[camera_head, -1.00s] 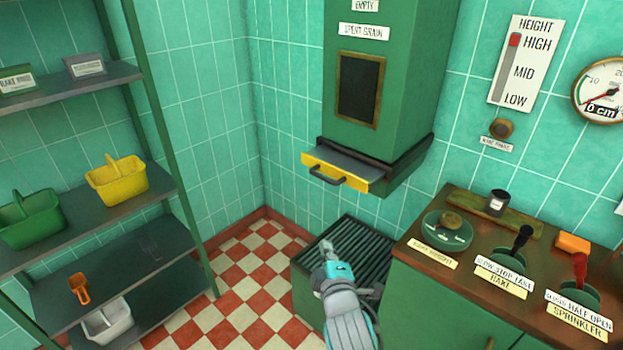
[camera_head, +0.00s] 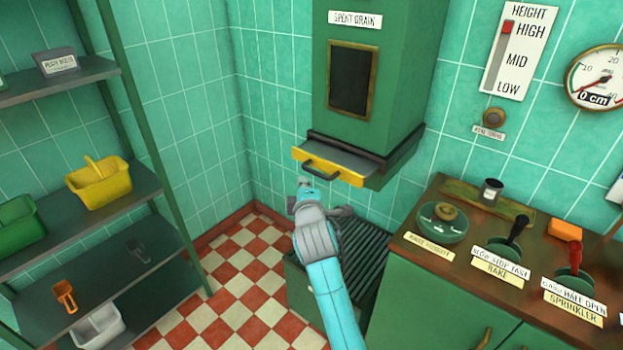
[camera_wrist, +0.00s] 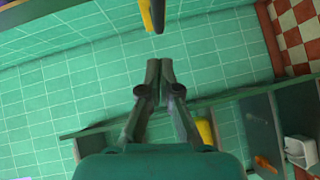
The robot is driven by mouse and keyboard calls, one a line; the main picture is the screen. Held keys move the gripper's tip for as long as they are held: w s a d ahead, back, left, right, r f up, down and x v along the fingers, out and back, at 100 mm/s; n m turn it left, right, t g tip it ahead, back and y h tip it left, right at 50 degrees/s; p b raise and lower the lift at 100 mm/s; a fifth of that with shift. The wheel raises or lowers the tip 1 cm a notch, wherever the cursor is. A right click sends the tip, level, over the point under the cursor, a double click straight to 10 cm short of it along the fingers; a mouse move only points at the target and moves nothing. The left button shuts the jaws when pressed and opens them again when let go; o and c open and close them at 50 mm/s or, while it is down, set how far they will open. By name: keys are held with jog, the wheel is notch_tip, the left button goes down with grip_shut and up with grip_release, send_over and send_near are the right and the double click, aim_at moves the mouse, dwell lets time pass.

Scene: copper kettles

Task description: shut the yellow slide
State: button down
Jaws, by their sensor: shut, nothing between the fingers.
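The yellow slide (camera_head: 331,166) sits at the bottom of the green spent grain chute (camera_head: 368,80). It sticks out a little, with a strip of its grey plate showing behind the yellow front. A dark handle (camera_head: 321,168) is on that front. My gripper (camera_head: 304,181) is just below and left of the handle in the head view, with its fingers together and empty. In the wrist view the shut fingertips (camera_wrist: 160,63) point toward the slide's yellow edge (camera_wrist: 146,14) at the top, with a visible gap between. Most of the slide is outside that view.
A dark ribbed box (camera_head: 365,250) stands on the floor under the chute. A green counter with a brown top (camera_head: 425,215) carries levers at the right. A shelf rack (camera_head: 140,215) with a yellow basket (camera_head: 99,182) stands at the left. Checkered floor lies between.

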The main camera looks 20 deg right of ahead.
aim_at(329, 166)
jog(key=shift+w+d+f, duration=0.25)
jog(key=shift+w+d, duration=0.55)
jog(key=shift+w, duration=0.05)
jog(key=shift+w+d+f, duration=0.25)
jog(key=shift+w+d, duration=0.55)
jog(key=w+d, duration=0.1)
jog(key=d, duration=0.1)
jog(key=w+d, duration=0.3)
jog(key=d, duration=0.1)
jog(key=shift+w+d, duration=0.1)
jog(key=shift+w, duration=0.1)
jog(key=shift+d+r, duration=0.1)
jog(key=shift+d, duration=0.1)
jog(key=shift+a, duration=0.1)
